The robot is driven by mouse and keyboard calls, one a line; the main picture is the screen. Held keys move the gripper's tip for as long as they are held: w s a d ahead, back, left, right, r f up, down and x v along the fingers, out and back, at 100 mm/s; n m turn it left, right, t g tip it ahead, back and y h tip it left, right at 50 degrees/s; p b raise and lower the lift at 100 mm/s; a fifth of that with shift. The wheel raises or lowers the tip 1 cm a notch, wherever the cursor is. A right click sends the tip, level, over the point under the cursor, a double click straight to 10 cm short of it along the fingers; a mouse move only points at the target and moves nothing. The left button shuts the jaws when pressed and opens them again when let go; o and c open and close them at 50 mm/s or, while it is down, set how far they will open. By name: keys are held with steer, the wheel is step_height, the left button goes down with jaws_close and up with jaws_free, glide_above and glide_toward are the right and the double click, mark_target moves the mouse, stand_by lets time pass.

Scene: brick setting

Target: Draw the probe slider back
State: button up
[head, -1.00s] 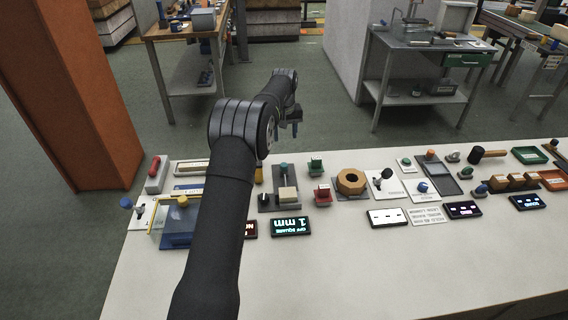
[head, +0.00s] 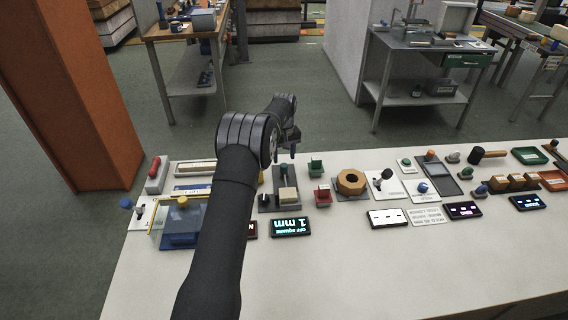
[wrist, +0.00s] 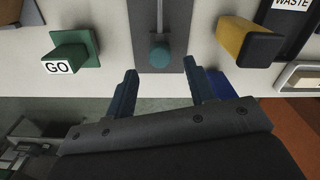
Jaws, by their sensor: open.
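The probe slider is a dark grey plate (head: 265,204) with a slot, a teal knob (head: 283,168) at its far end and a cream block (head: 288,195) nearer to me. In the wrist view the round teal knob (wrist: 160,54) sits at the end of a thin rod on the plate (wrist: 175,18). My gripper (wrist: 161,73) is open and empty. Its two dark blue fingers lie to either side of the knob's line, with the knob just beyond the tips. In the head view my gripper (head: 293,151) is above the far edge of the table, near the knob.
A green GO block (wrist: 68,58) and a yellow block (wrist: 247,42) flank the plate. A display (head: 291,227) reads "1 mm". The near part of the table (head: 380,270) is clear.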

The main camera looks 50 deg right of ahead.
mark_target(284, 165)
steer(key=shift+f, duration=2.1)
